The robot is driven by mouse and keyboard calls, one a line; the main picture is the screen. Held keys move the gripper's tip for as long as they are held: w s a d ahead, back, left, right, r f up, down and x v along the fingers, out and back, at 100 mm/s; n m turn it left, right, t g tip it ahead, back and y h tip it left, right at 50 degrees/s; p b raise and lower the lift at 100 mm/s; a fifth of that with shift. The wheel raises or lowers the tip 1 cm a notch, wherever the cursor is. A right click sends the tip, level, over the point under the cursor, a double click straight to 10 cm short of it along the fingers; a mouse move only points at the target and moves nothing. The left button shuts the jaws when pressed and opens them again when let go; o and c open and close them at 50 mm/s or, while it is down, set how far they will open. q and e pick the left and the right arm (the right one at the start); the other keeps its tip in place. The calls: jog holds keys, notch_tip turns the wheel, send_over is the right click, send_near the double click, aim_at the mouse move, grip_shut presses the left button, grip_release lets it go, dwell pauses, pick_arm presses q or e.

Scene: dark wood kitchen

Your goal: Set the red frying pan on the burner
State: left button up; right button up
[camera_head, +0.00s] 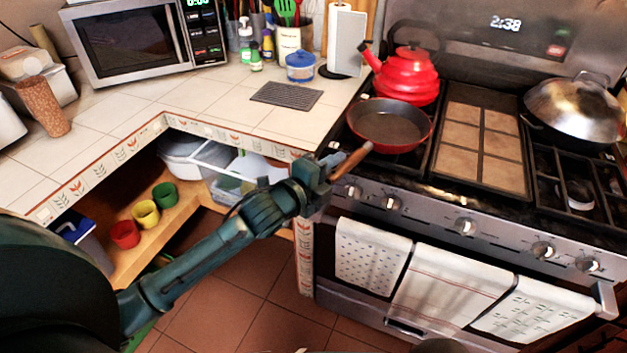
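The red frying pan (388,127), with a dark inside and a brown wooden handle (353,160), is at the front left of the stove, over the front left burner area. I cannot tell whether its base touches the grate. The burner under it is hidden by the pan. My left gripper (335,170) is at the handle's near end, in front of the stove's left edge. Its fingers appear closed around the handle, though they are small and partly hidden. My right gripper is not in view.
A red kettle (405,75) stands right behind the pan. A griddle plate (482,145) lies to the pan's right, and a domed wok (573,110) sits at the far right. Towels (450,285) hang on the oven front. The tiled counter (215,100) adjoins the stove's left side.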

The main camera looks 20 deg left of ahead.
pick_arm(q)
jog(key=v, duration=1)
jog(key=s+d+f+n+g+y, duration=0.1)
jog(key=s+d+f+n+g, duration=0.1)
jog(key=s+f+n, duration=0.5)
jog(key=s+d+f+n+g, duration=0.2)
jog(key=s+d+f+n, duration=0.1)
jog(key=s+f+n, duration=0.5)
notch_tip(320, 180, down, 4)
jog(key=n, duration=0.3)
jog(key=shift+d+f+n+g+y, duration=0.2)
jog(key=shift+d+n+g+y, duration=0.1)
jog(key=shift+g+y, duration=0.1)
jog(key=shift+a, duration=0.1)
